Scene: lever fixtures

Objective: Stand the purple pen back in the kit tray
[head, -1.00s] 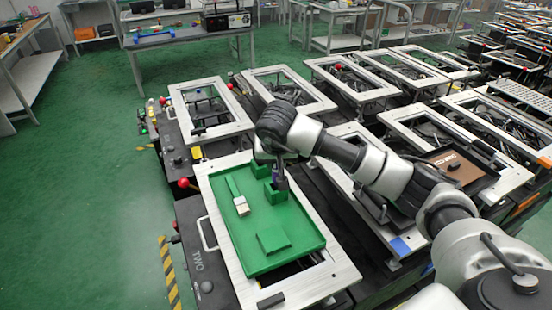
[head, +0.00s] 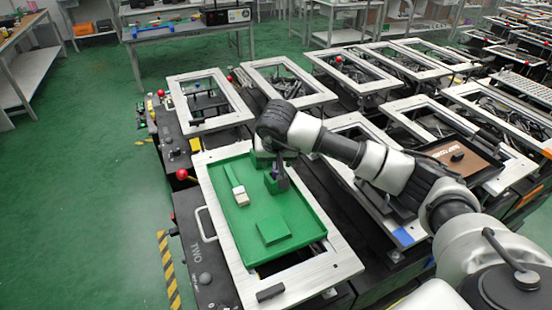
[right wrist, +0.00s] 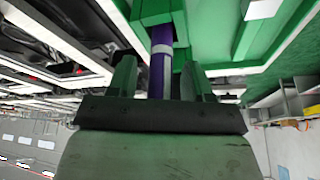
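The purple pen (right wrist: 162,70), with a pale band, stands in a green holder block (right wrist: 158,12) in the right wrist view. In the head view only a small dark purple part (head: 274,172) shows beside my gripper. My right gripper (right wrist: 160,78) has one finger on each side of the pen, with a visible gap at least on the left, so it looks open around it. In the head view the right gripper (head: 281,182) is over the far right part of the green kit tray (head: 262,256). My left gripper is not in view.
A white and green brush-like item (head: 239,194) and a flat green block (head: 272,230) are in the tray. The tray lies on a silver frame (head: 318,272). More frames stand behind and to the right. Green floor is clear at left.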

